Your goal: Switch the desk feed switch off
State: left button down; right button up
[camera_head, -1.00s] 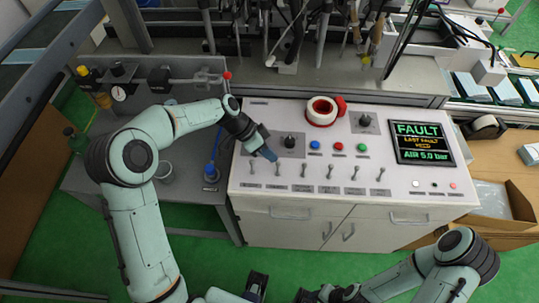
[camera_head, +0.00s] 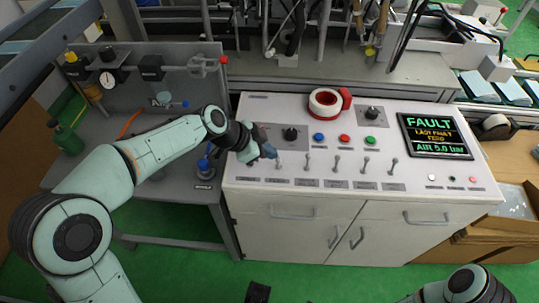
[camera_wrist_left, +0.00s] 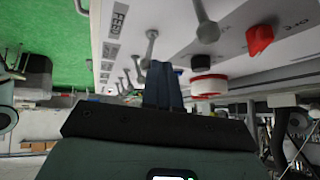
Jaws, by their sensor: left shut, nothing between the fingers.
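A white control desk (camera_head: 300,228) carries a row of small metal toggle switches along its front part. My left gripper (camera_head: 268,152) is shut and empty at the left end of the row, close beside a toggle switch (camera_head: 279,161). It may hide another switch behind it. In the left wrist view the shut fingers (camera_wrist_left: 163,82) point at the desk, with a toggle lever (camera_wrist_left: 150,46) just beyond them. I cannot tell whether they touch.
Further right stand more toggle switches (camera_head: 337,164). Behind the row are a black knob (camera_head: 290,134), blue (camera_head: 319,137), red (camera_head: 345,139) and green (camera_head: 370,141) buttons, and a red-and-white roll (camera_head: 326,102). A screen (camera_head: 435,136) reads FAULT. A grey bench (camera_head: 170,190) adjoins the left.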

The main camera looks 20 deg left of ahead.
pick_arm(q)
jog(key=shift+s+d, duration=0.1)
jog(key=shift+s, duration=0.05)
jog(key=shift+w, duration=0.25)
jog(key=shift+r+p, duration=0.7)
jog(key=shift+r, duration=0.15)
pick_arm(e)
jog(key=shift+w+r, duration=0.25)
jog(key=shift+r, duration=0.25)
